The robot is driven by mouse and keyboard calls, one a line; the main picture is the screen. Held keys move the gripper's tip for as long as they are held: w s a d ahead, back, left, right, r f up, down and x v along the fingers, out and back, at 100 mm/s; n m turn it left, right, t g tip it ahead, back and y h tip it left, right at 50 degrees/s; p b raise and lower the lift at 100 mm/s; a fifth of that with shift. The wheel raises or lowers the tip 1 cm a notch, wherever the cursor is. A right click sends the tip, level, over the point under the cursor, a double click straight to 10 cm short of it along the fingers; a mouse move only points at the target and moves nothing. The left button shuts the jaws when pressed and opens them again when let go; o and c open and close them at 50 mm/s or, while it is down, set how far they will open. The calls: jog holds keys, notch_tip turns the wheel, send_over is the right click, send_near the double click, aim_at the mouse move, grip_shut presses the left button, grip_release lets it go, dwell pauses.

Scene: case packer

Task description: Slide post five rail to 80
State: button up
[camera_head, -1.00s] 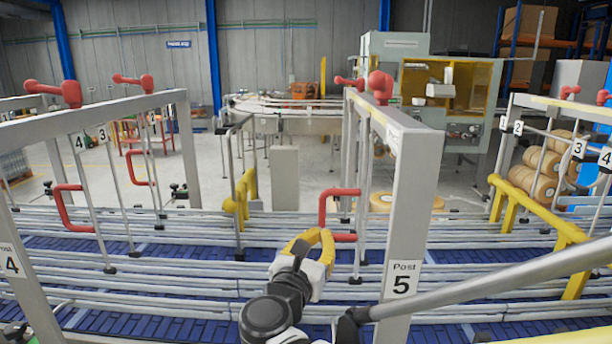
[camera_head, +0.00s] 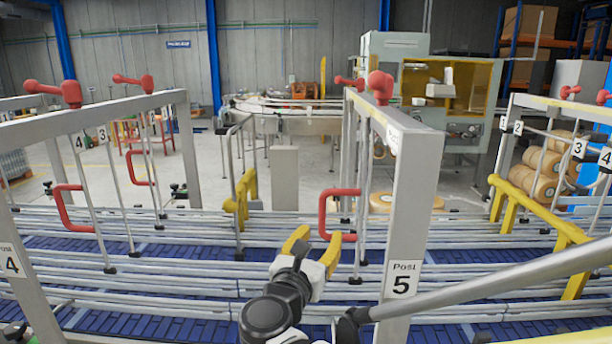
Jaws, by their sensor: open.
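Post five (camera_head: 411,200) is a grey frame with a "Post 5" label, right of centre. A red C-shaped handle (camera_head: 324,212) sits on a thin vertical rod on its left side. A red clamp knob (camera_head: 381,86) tops the frame. My gripper (camera_head: 314,243) has yellow fingers spread apart and is empty. It is just below and left of the red handle in the picture; I cannot tell whether a finger touches it. No scale or number 80 is readable.
Post four (camera_head: 22,262) stands at the left with red handles (camera_head: 66,208). Long metal guide rails (camera_head: 180,285) run across blue conveyor belts (camera_head: 120,320). A yellow bracket (camera_head: 245,197) is left of my gripper, and a yellow rail (camera_head: 540,215) is at the right.

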jog(key=v, duration=0.7)
dwell(0.5)
